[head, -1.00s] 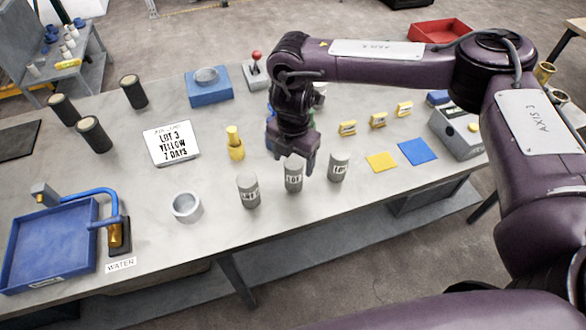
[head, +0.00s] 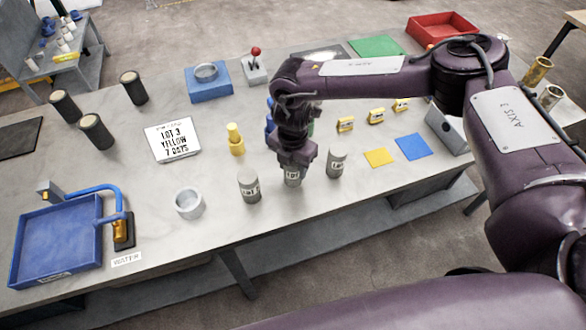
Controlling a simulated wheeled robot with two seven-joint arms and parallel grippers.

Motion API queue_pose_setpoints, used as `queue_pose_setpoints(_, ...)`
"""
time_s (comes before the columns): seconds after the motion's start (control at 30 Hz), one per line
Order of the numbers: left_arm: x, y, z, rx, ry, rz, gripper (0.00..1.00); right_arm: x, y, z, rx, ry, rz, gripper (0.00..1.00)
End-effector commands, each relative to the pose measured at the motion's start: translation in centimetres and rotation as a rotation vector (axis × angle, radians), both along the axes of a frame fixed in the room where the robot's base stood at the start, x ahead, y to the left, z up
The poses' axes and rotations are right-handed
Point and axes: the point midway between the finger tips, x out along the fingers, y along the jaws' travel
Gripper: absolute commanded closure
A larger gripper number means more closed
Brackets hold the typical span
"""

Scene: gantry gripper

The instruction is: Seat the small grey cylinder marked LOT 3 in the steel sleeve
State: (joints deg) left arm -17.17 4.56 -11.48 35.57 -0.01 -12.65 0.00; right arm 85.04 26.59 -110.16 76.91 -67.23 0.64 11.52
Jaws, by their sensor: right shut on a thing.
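Three small grey cylinders with white LOT labels stand in a row near the table's front edge: a left one (head: 249,188), a middle one (head: 292,180) and a right one (head: 337,161). Their lot numbers are too small to read surely. My right gripper (head: 293,166) points down and is shut on the middle cylinder's top, hiding its upper part. The cylinder is upright, at or close to the table top. A metal ring, perhaps the steel sleeve (head: 205,72), sits in a blue block (head: 210,88) at the back. My left gripper is out of view.
A light grey open cup (head: 189,204) stands left of the cylinders. A sign (head: 172,142) reads LOT 3, YELLOW, 7 DAYS. A yellow bottle-shaped piece (head: 235,140) and a red-knobbed lever box (head: 255,70) stand behind. A blue tray (head: 55,245) is at left.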

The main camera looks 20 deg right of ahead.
Motion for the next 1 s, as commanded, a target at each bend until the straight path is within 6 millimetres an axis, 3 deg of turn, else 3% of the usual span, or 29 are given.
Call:
queue_pose_setpoints(0.1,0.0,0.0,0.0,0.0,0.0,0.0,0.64,0.0,0.0,0.0,0.0,0.0,-0.001,0.92)
queue_pose_setpoints(0.57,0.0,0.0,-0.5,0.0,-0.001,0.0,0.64,0.2,0.0,1.4,0.003,-0.003,-0.001,0.92)
queue_pose_setpoints(0.77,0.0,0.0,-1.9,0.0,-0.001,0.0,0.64,0.2,0.1,4.9,0.004,-0.007,-0.001,0.92)
queue_pose_setpoints(1.0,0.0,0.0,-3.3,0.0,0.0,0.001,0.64,0.2,0.0,12.4,0.0,-0.012,0.001,0.92)
